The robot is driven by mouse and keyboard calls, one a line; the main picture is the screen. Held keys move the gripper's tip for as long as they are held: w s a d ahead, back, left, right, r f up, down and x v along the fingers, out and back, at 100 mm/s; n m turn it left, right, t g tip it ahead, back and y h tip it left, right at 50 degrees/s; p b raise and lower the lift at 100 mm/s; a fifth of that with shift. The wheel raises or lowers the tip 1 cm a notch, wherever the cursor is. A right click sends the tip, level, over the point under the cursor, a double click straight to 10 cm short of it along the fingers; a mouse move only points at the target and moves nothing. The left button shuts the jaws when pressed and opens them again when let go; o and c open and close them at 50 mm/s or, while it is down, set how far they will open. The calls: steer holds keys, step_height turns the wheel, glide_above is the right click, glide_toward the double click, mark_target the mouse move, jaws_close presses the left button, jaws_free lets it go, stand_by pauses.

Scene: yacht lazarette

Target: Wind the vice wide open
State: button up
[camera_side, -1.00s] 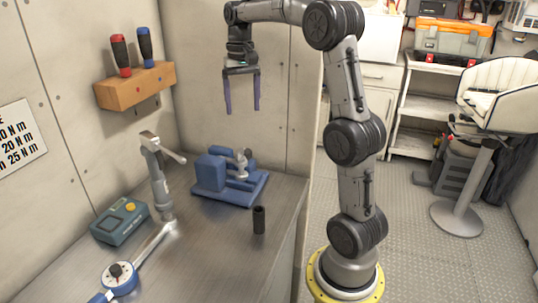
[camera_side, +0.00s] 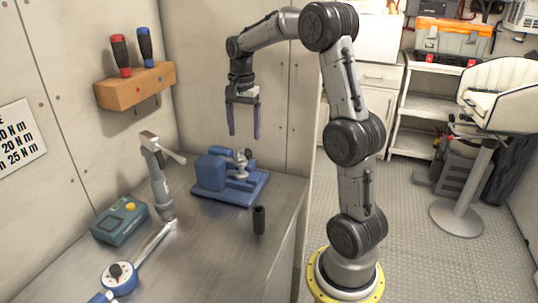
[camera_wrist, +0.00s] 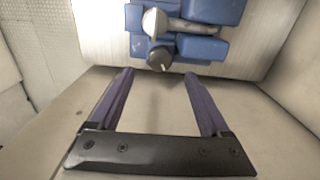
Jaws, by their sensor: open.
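The blue vice (camera_side: 212,176) sits on the metal bench near the back wall, with a grey metal handle (camera_side: 241,163) at its right end. In the wrist view the blue vice (camera_wrist: 212,12) is at the top, and its grey handle with a dark round end (camera_wrist: 158,57) lies just beyond my fingertips. My gripper (camera_side: 244,136) is open and empty, pointing down, above the handle and apart from it. In the wrist view its two purple fingers (camera_wrist: 158,74) are spread wide. How far apart the vice jaws stand is too small to tell.
A black cylinder (camera_side: 259,220) stands at the bench's right front. A lever post (camera_side: 158,180), a teal box (camera_side: 119,220) and a torque wrench (camera_side: 120,278) are on the left. A wooden rack (camera_side: 136,86) with two screwdrivers is on the wall. Bare bench lies in front of the vice.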

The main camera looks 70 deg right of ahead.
step_height(320, 180, down, 6)
steer(key=shift+f, duration=0.2)
steer(key=m, duration=0.3)
step_height(320, 180, up, 14)
steer(key=a+r+n+t, duration=0.1)
steer(key=a+r, duration=0.3)
steer(key=a, duration=0.2)
steer(key=s+a+r+n+t, duration=0.2)
steer(key=s+a+n, duration=0.4)
steer(key=a, duration=0.4)
steer(key=s+a+f+n+t, duration=0.1)
steer(key=s+a+f+n, duration=0.5)
steer(key=s, duration=0.3)
steer(key=shift+s+a+n+t, duration=0.25)
steer(key=shift+n+t, duration=0.15)
steer(key=shift+n, duration=0.2)
